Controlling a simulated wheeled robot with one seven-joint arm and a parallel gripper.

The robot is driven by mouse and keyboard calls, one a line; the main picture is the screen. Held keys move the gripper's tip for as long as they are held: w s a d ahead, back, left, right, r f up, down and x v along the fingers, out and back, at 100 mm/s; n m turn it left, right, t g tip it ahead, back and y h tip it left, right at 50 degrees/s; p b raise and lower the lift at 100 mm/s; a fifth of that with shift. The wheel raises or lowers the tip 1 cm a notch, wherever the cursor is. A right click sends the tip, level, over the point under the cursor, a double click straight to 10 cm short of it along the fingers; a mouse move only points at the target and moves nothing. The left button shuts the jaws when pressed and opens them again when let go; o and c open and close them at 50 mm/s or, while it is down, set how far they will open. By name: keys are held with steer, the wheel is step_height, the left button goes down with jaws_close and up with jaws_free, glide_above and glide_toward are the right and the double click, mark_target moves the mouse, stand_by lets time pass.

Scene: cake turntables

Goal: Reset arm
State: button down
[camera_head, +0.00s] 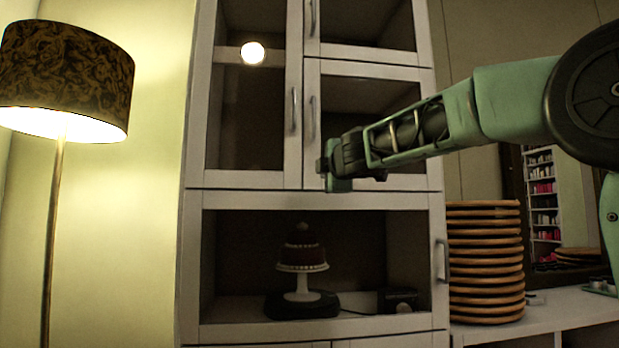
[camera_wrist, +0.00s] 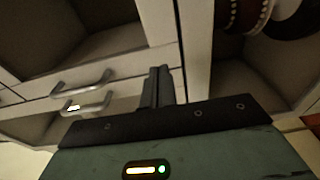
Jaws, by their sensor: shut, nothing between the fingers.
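My gripper (camera_head: 325,172) is at the left end of my green arm, in front of the white cabinet (camera_head: 330,200), near the rail between the upper doors and the open lower compartment. In the wrist view, its dark fingers (camera_wrist: 158,86) are together with nothing between them. A chocolate cake (camera_head: 302,254) stands on a white stand in the lower compartment, below and left of the gripper. The stand rests on a black turntable base (camera_head: 300,305). Part of the cake shows at the top right of the wrist view (camera_wrist: 248,15).
A small dark device (camera_head: 400,300) sits right of the cake. A stack of round wooden pieces (camera_head: 485,262) stands on a white counter (camera_head: 560,310) below my arm. Cabinet handles (camera_head: 312,117) stick out close to the gripper. A lit floor lamp (camera_head: 65,80) stands at left.

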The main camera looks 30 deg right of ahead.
steer(key=shift+s+d, duration=0.5)
steer(key=shift+d, duration=0.2)
steer(key=s+a+f+m+g+y, duration=0.1)
steer(key=s+a+f+m+g, duration=0.15)
steer(key=a+f, duration=0.5)
steer(key=s+a+f+m+g+y, duration=0.1)
steer(key=s+a+f+g+y, duration=0.25)
steer(key=f, duration=0.75)
steer(key=s+a+f+m+g+h, duration=0.15)
steer(key=s+a+f, duration=0.25)
steer(key=a+f, duration=0.5)
steer(key=s+a+f+m+g+y, duration=0.1)
steer(key=s+a+f+g, duration=0.15)
steer(key=s+f, duration=0.6)
steer(key=s+a+f+m+g, duration=0.1)
steer(key=s+f+g, duration=0.35)
steer(key=s, duration=0.75)
steer(key=s+a+f+m+g+y, duration=0.1)
steer(key=s+a+f+g, duration=0.15)
steer(key=s+f, duration=0.6)
step_height(320, 180, up, 27)
steer(key=p, duration=2.5)
steer(key=shift+s+d+r+g, duration=0.2)
steer(key=shift+s+d+g, duration=0.1)
steer(key=shift+s+d, duration=0.1)
steer(key=shift+w+d, duration=0.1)
